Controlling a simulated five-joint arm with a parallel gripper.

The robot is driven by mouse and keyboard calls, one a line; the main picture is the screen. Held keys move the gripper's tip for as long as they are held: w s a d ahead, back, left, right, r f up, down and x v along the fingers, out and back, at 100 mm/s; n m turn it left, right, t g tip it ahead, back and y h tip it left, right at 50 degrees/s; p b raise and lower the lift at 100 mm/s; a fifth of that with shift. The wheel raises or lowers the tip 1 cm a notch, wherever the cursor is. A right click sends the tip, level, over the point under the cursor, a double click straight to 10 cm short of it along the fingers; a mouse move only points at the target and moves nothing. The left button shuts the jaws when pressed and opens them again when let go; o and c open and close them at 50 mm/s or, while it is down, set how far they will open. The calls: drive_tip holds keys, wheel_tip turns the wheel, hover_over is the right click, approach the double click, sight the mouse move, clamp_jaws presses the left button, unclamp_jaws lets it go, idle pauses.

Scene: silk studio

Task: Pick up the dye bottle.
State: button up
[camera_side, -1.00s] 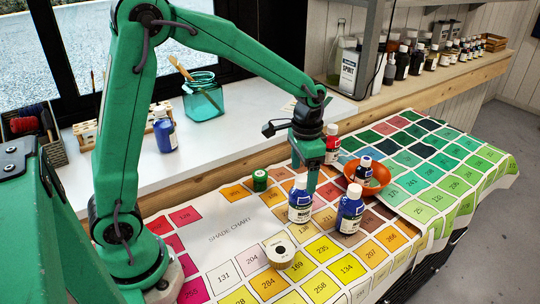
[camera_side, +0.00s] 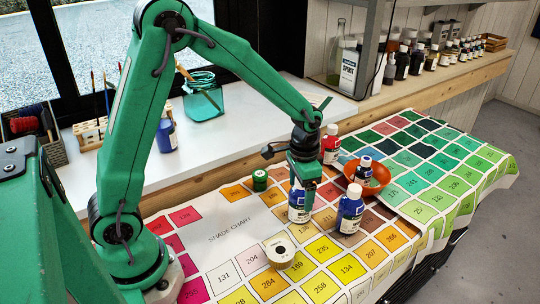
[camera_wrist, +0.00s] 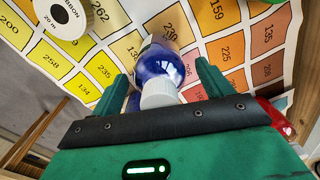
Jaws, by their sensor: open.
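Several blue dye bottles with white caps are in view. One blue bottle (camera_side: 297,213) stands on the shade chart, its upper part hidden by my gripper (camera_side: 305,198) in the side view. In the wrist view this bottle (camera_wrist: 159,60) lies between the two open fingers of my gripper (camera_wrist: 163,72), its white cap towards me. I cannot tell whether a finger touches it. A second blue bottle (camera_side: 350,212) stands just to the right. A smaller one (camera_side: 364,171) is at the orange bowl (camera_side: 381,184). A red bottle (camera_side: 331,147) stands behind.
A ribbon roll (camera_side: 280,251) lies in front, and a small green-lidded pot (camera_side: 260,181) stands to the left. The shade chart (camera_side: 230,232) is clear at left. On the sill are another blue bottle (camera_side: 167,136) and a teal jar (camera_side: 203,100).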

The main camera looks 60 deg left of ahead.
idle(0.3)
drive_tip(key=c, duration=1.5)
drive_tip(key=shift+r, duration=0.1)
wheel_tip(320, 180, up, 4)
drive_tip(key=shift+f, duration=0.15)
drive_tip(key=s+d+r, duration=0.2)
drive_tip(key=d, duration=0.1)
drive_tip(key=s+d+r, duration=0.2)
drive_tip(key=d, duration=0.1)
drive_tip(key=s+d+r, duration=0.2)
drive_tip(key=d+r, duration=0.1)
drive_tip(key=shift+s+d, duration=0.3)
drive_tip(key=shift+s, duration=0.05)
